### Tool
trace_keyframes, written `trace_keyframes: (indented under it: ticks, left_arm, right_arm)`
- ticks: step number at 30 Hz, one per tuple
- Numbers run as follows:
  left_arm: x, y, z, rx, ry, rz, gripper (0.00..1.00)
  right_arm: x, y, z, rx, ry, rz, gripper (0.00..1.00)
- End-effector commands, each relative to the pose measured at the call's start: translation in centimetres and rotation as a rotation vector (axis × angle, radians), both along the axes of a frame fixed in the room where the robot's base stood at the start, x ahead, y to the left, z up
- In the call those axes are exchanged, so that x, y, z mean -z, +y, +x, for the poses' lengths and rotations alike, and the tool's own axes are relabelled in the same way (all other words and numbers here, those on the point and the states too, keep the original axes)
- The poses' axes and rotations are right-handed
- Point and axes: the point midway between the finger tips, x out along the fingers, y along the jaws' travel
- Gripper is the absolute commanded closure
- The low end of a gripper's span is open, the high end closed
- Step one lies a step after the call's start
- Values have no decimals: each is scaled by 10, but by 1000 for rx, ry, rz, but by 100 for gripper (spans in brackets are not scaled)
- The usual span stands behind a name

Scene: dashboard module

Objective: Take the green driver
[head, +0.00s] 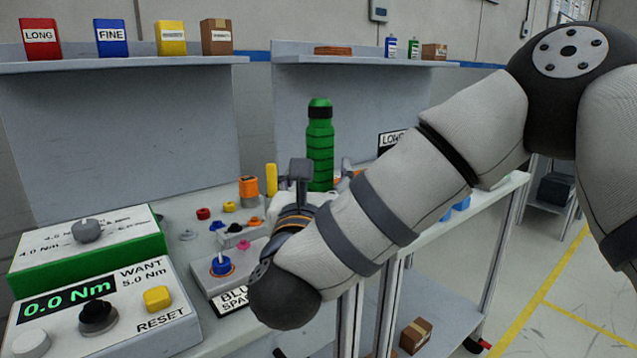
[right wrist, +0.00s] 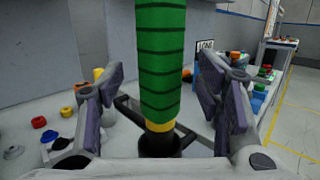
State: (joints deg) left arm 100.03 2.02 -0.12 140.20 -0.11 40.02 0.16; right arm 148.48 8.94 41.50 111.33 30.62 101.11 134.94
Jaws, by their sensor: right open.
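In the right wrist view the green driver (right wrist: 161,60) rises between my fingers, with a yellow band and a black lower part below the green. My right gripper (head: 323,174) is at its lower part, and in the right wrist view the gripper (right wrist: 160,88) is open. One finger is on each side of the driver, with visible gaps. My left gripper is not in view.
A torque display box (head: 100,310) reading 0.0 Nm and a green-sided box (head: 85,245) stand at the front left. Small coloured parts and an orange-topped cylinder (head: 248,187) lie left of the driver. Shelves (head: 130,65) with coloured boxes run behind.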

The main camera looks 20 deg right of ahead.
Motion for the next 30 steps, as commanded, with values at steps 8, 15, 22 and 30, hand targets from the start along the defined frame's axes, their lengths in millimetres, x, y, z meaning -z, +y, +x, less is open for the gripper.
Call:
trace_keyframes:
  ticks: [8, 15, 22, 30]
  left_arm:
    - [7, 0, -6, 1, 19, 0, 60]
    - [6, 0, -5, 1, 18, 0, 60]
    - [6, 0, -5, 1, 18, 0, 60]
    - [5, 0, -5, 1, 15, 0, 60]
  right_arm:
    - [-2, -12, 26, -1, 5, 0, 41]
    - [-2, -12, 25, -1, 4, -1, 68]
    - [-4, -12, 25, -1, 0, 0, 100]
    - [-14, -12, 25, 0, -3, 2, 100]
